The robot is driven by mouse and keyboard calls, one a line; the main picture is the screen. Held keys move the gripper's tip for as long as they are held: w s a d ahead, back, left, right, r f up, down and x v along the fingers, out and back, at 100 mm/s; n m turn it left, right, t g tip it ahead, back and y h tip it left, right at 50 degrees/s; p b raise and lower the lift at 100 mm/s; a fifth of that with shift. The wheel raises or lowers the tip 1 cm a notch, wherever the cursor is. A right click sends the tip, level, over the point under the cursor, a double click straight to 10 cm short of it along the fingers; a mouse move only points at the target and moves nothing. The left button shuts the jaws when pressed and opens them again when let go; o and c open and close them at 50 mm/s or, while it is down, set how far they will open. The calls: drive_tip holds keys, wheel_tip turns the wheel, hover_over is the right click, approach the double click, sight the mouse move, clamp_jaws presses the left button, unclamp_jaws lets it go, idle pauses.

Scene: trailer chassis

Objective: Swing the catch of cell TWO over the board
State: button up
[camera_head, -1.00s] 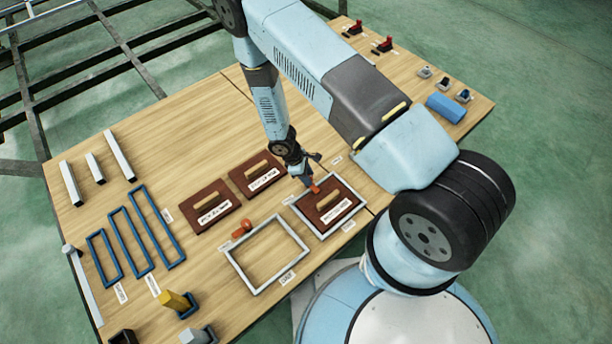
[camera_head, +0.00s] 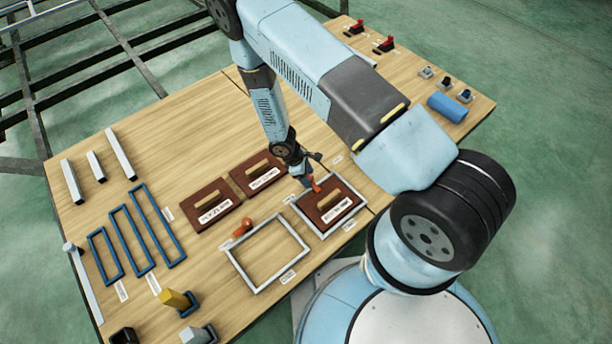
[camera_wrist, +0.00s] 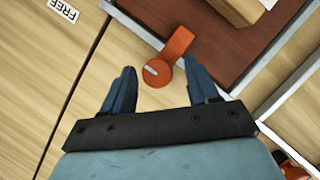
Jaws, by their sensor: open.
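The orange catch (camera_head: 316,187) sits at the upper-left side of the pale frame (camera_head: 313,227) that holds a dark brown board (camera_head: 325,217) with a wooden handle. In the wrist view the catch's round pivot (camera_wrist: 157,73) is outside the frame rail (camera_wrist: 135,27), and its arm (camera_wrist: 179,43) crosses the rail with its tip over the brown board (camera_wrist: 215,45). My gripper (camera_wrist: 159,67) is open, its two fingers apart on either side of the catch. In the head view my gripper (camera_head: 306,180) is just beside the catch. Whether a finger touches it I cannot tell.
An empty pale frame (camera_head: 239,273) with another orange catch (camera_head: 242,228) lies to the left. Two brown boards (camera_head: 215,219) (camera_head: 247,183) lie loose behind it. A "FREE" label (camera_wrist: 63,9) is on the table. Blue frames (camera_head: 130,242) stand further left.

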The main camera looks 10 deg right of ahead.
drive_tip(key=shift+w+a+r, duration=0.1)
drive_tip(key=shift+a+r, duration=0.05)
drive_tip(key=shift+r, duration=0.3)
drive_tip(key=s+v, duration=0.1)
drive_tip(key=v, duration=1.1)
drive_tip(key=shift+w+a+r, duration=0.2)
drive_tip(key=shift+w+r, duration=0.1)
drive_tip(key=shift+w, duration=0.2)
